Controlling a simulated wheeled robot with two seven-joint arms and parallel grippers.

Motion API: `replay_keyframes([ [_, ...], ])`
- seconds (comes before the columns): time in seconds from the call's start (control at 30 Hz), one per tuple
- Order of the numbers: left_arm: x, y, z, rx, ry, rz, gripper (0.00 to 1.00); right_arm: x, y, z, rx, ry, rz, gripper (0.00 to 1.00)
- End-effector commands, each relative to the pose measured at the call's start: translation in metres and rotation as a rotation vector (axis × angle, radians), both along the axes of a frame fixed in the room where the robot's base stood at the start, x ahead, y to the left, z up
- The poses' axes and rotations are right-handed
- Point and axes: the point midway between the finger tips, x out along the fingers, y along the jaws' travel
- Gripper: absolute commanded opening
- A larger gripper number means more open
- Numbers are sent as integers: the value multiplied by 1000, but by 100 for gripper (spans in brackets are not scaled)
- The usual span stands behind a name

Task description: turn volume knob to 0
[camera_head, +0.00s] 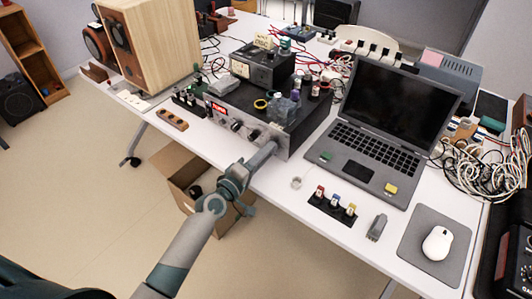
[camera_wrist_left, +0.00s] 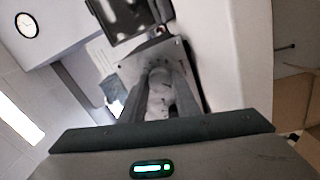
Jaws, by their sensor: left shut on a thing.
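The amplifier (camera_head: 229,107), a dark box with a silver front panel and a red lit display, sits near the table's front edge. Two small dark knobs show on its front, left of my gripper. My left gripper (camera_head: 271,148) reaches the right part of this panel and covers what is there. In the left wrist view, my left gripper (camera_wrist_left: 158,98) has its two fingers on either side of a pale grey rounded volume knob (camera_wrist_left: 158,93), shut on it. Its pointer and scale cannot be read. My right gripper is not in view.
An open laptop (camera_head: 378,140) stands right of the amplifier, with a mouse (camera_head: 437,243) on a grey mat. A wooden speaker (camera_head: 150,45) stands at the back left. A cardboard box (camera_head: 186,172) is below the table.

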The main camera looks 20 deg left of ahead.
Motion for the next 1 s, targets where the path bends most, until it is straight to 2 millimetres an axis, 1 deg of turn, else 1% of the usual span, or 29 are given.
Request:
replay_keyframes([
  [0.07,1,2,2,0,-3,3,6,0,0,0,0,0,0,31],
  [0.1,1,2,2,0,-3,4,33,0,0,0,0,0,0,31],
  [0.17,1,2,1,0,-3,3,48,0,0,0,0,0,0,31],
  [0.5,0,1,0,1,-1,1,48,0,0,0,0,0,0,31],
  [0.67,-7,3,-1,2,0,1,48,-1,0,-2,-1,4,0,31],
  [0.87,-28,10,-1,3,0,0,48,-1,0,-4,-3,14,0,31],
  [1.0,-51,19,-2,3,1,1,48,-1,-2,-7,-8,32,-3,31],
])
